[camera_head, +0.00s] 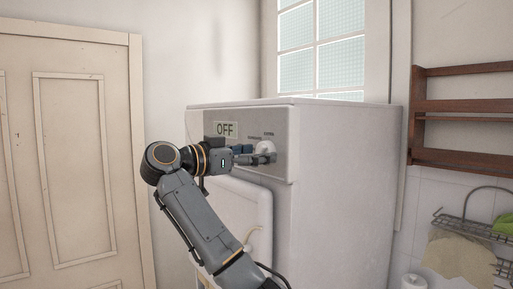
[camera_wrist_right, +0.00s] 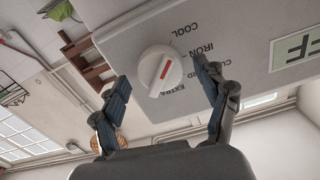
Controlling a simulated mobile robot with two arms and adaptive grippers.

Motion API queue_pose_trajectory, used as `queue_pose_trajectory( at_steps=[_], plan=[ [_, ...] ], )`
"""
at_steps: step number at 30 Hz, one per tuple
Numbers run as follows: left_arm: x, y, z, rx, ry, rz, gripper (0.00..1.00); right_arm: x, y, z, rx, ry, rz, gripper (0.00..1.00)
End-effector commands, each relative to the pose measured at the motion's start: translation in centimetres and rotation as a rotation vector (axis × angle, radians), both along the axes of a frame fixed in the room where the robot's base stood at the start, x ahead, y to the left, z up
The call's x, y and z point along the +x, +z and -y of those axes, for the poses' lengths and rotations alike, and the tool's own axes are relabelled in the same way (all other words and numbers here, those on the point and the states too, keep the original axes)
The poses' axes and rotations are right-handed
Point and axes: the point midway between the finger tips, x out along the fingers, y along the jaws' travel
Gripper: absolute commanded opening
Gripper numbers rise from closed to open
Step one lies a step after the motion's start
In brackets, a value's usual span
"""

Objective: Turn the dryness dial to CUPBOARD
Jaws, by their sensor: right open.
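The dryness dial (camera_head: 265,147) is a round white knob on the grey control panel at the upper front of the white dryer (camera_head: 345,160). In the right wrist view the dial (camera_wrist_right: 159,71) carries a red pointer line, set diagonally. I cannot tell which label the pointer marks. My right gripper (camera_head: 264,158) is open, its fingers on either side of the dial; contact cannot be told. My left gripper is not in view.
A display (camera_head: 226,129) reading OFF sits left of the dial on the panel. A closed door (camera_head: 75,150) stands at left, a window (camera_head: 320,45) behind. A wooden shelf (camera_head: 460,105) and wire rack (camera_head: 470,222) hang at right.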

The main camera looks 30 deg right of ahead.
Motion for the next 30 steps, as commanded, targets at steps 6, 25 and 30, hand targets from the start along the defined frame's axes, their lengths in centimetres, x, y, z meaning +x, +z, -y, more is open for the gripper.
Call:
queue_pose_trajectory(
  at_steps=[6, 25, 30],
  plan=[
    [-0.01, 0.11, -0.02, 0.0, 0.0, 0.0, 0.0, 0.04, -0.05, 0.28, -0.001, 0.001, 0.0, 0.74],
    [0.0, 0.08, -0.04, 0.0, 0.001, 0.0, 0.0, 0.05, -0.08, 0.27, 0.002, 0.001, 0.016, 0.2],
    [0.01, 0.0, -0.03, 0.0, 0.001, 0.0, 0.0, 0.07, -0.13, 0.23, 0.007, 0.001, 0.073, 0.2]
  ],
)
